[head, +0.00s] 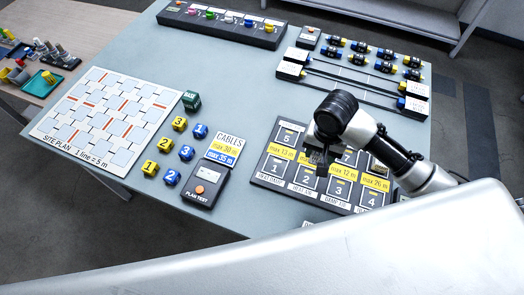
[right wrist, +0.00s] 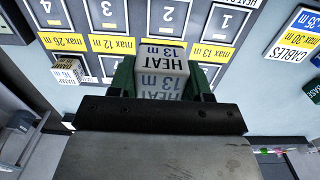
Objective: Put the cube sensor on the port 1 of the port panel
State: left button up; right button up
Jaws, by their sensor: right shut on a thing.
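My right gripper (head: 320,165) is shut on a white cube sensor (right wrist: 162,72) marked HEAT 13 m, seen between its green fingers in the right wrist view. In the head view the gripper hangs over the middle of the dark port panel (head: 262,183), and I cannot make out the cube there. Port 1 (head: 274,169) is on the panel's near row, at its left end. It shows in the right wrist view (right wrist: 228,20), up and right of the held cube, with nothing on it. My left gripper is not in view.
A white cube marked DAMP 16 m (right wrist: 68,73) sits at the panel's right side. Left of the panel are a plan test box (head: 202,187), a cables card (head: 225,148) and small yellow and blue blocks (head: 163,145). Bare table lies between card and panel.

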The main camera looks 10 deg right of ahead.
jog(key=w+a+f, duration=0.3)
jog(key=a+f, duration=0.1)
jog(key=a, duration=0.2)
send_over(276, 166)
notch_tip(276, 166, down, 3)
jog(key=shift+a+r+p, duration=0.1)
jog(key=shift+r+p, duration=0.1)
jog(key=shift+p, duration=0.2)
jog(key=shift+f, duration=0.3)
notch_tip(276, 166, down, 3)
jog(key=shift+f, duration=0.15)
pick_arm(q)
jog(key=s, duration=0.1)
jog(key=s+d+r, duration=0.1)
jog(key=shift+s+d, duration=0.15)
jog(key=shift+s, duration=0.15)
pick_arm(e)
jog(key=shift+f, duration=0.1)
jog(key=shift+f, duration=0.2)
jog(key=o, duration=0.9)
jog(key=shift+o, duration=0.2)
